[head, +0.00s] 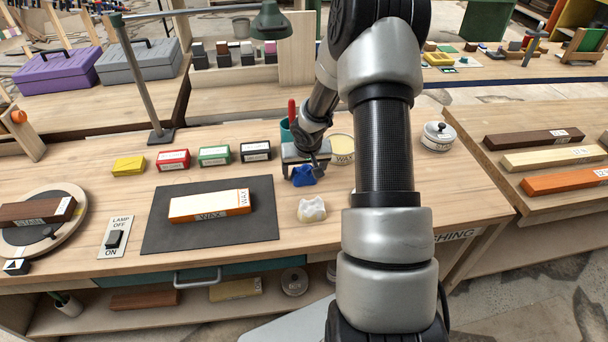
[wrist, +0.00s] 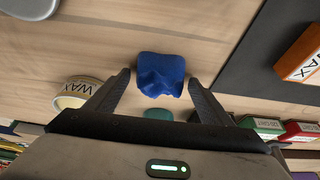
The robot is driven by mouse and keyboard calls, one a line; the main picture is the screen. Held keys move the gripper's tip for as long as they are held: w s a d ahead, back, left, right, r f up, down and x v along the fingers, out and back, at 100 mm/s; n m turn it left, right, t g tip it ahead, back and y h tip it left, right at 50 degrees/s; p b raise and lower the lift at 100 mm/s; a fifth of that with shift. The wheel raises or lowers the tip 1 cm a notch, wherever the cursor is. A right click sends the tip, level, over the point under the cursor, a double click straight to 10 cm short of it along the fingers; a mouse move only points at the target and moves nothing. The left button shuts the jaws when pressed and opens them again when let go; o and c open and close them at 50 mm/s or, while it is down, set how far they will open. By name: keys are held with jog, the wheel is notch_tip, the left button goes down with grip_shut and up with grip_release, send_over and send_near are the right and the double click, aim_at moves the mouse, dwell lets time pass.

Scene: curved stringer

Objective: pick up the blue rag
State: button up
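The blue rag (head: 303,176) is a small crumpled cloth on the wooden workbench, right of the dark mat. My gripper (head: 306,164) is low over it and hides part of it in the head view. In the wrist view the rag (wrist: 161,74) shows between the two fingertips of my gripper (wrist: 158,80), with a narrow gap on each side. The fingers are apart and hold nothing. I cannot tell how far the fingertips are above the bench.
A cream rag (head: 312,209) lies just in front. A wax tin (head: 342,149) and a teal cup (head: 286,131) stand close behind my gripper. Small coloured boxes (head: 214,155) line the back left. A wax-labelled block (head: 209,206) lies on the dark mat (head: 165,236).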

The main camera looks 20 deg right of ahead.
aim_at(303, 167)
jog(key=c, duration=0.8)
notch_tip(303, 167, up, 10)
jog(key=shift+r+p, duration=0.1)
jog(key=shift+p, duration=1.05)
jog(key=o, duration=0.4)
jog(key=c, duration=0.3)
